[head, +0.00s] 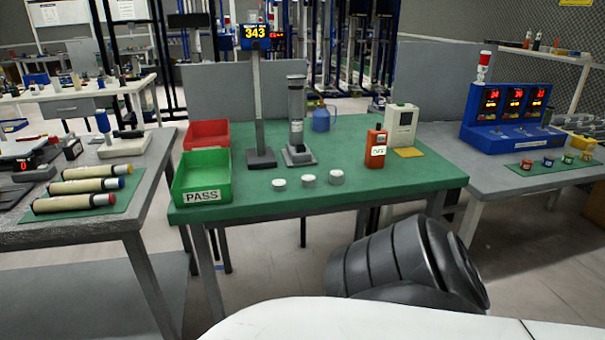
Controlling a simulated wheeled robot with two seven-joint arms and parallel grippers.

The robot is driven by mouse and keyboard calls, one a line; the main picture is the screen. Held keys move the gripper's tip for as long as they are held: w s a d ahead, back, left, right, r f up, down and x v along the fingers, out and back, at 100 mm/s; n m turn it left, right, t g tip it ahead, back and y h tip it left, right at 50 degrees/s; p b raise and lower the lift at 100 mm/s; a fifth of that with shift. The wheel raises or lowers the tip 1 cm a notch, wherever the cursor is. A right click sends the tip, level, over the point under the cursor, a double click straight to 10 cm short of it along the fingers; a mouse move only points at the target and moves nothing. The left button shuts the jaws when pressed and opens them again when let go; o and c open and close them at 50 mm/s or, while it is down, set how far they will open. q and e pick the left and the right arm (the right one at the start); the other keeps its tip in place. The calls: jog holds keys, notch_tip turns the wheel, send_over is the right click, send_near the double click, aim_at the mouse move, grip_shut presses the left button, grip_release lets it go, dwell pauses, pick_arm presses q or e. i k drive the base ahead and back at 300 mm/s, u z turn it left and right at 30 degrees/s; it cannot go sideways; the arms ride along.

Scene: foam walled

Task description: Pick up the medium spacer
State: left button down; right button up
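Three short light-grey cylinders stand apart in a row near the front edge of the green-topped table (250,203). The left one (279,185) looks lowest, the right one (336,177) looks tallest, and the middle one (308,181) looks in between and seems to be the medium spacer. The size differences are slight at this distance. All three are upright and nothing touches them. Neither of my grippers shows in the head view. A dark ribbed part, likely mine, shows at the lower right in front of the table.
A green PASS bin (203,176) and a red bin (207,135) stand on the table's left. A grey column gauge (297,125) stands behind the cylinders. An orange device (376,148) stands to their right. The tabletop around the cylinders is clear.

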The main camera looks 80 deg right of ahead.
aim_at(308, 180)
jog(key=z, duration=1.1)
jog(key=i, duration=1.1)
jog(key=z, duration=1.2)
